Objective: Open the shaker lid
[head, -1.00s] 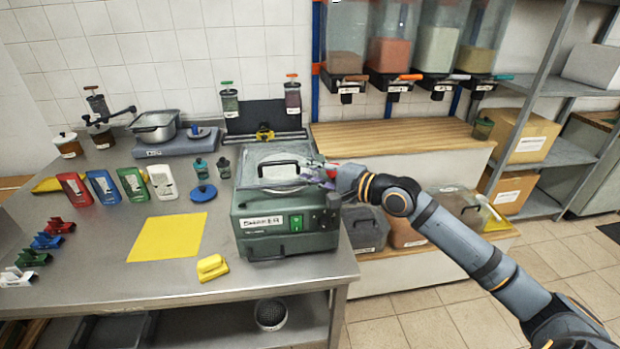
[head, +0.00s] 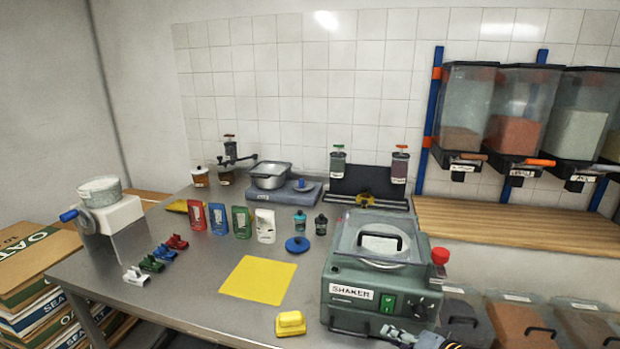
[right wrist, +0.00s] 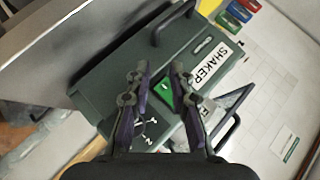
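The green shaker (head: 350,312) stands at the right end of the steel table. Its clear lid (head: 372,222) with a black handle (head: 383,236) lies over the top and looks shut. A red knob (head: 439,256) stands at its right side. On the front are a label and a green switch (head: 388,304). My right gripper (head: 398,334) is low at the shaker's front right, partly cut off by the picture edge. In the right wrist view its fingers (right wrist: 158,72) are apart and empty, with the green switch (right wrist: 164,92) seen between them. My left gripper is not in view.
A yellow block (head: 290,324) and a yellow mat (head: 258,280) lie left of the shaker. Coloured packs, clips and a scale with a pot (head: 270,178) stand farther left and back. Bins (head: 525,322) stand to the right, below a wooden shelf (head: 500,222).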

